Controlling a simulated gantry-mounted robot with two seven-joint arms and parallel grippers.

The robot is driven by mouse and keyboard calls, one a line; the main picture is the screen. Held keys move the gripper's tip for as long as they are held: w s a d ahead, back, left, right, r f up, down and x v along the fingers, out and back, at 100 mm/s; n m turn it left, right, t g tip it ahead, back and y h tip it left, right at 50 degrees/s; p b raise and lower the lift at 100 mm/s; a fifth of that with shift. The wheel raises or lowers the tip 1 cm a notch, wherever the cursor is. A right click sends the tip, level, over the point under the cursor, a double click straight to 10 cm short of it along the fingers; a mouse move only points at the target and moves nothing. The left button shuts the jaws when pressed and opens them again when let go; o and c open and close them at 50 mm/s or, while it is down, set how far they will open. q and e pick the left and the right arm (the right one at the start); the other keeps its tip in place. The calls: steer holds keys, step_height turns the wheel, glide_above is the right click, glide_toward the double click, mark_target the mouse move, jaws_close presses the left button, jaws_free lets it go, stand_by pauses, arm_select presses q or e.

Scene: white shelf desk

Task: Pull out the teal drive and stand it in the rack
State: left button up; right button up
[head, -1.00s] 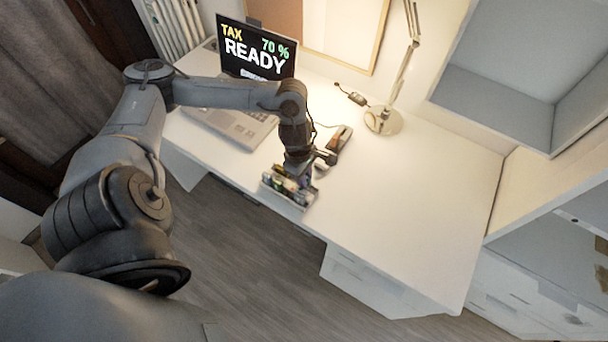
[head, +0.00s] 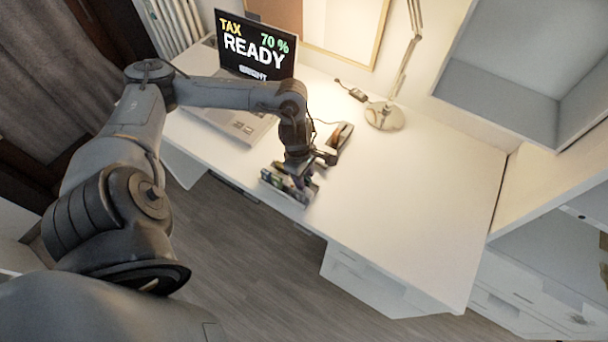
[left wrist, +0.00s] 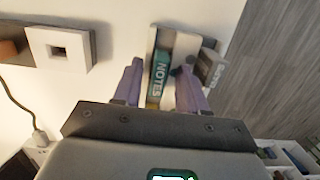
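The teal drive (left wrist: 160,72), lettered NOTES, shows in the left wrist view between the two purple fingertips of my left gripper (left wrist: 161,75). The fingers look apart, with a narrow gap on each side of the drive. The pale rack (left wrist: 186,42) lies beneath and around it, and the drive appears to stand in it. In the head view my left gripper (head: 300,178) is over the rack (head: 285,192) at the desk's front edge and hides part of it. My right gripper is not in view.
A grey lettered block (left wrist: 213,69) sits beside the rack's right side. A dock (head: 340,137) with a cable lies just behind my gripper. The open laptop (head: 252,55) is at the left, the lamp base (head: 384,116) at the back. The desk's right half (head: 430,190) is clear.

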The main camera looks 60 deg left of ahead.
arm_select(q)
steer(key=shift+o, duration=0.5)
steer(key=shift+r, duration=0.1)
steer(key=shift+r, duration=0.25)
step_height(320, 180, up, 10)
steer(key=a+p, duration=0.1)
steer(key=p, duration=0.1)
steer(key=shift+s, duration=0.35)
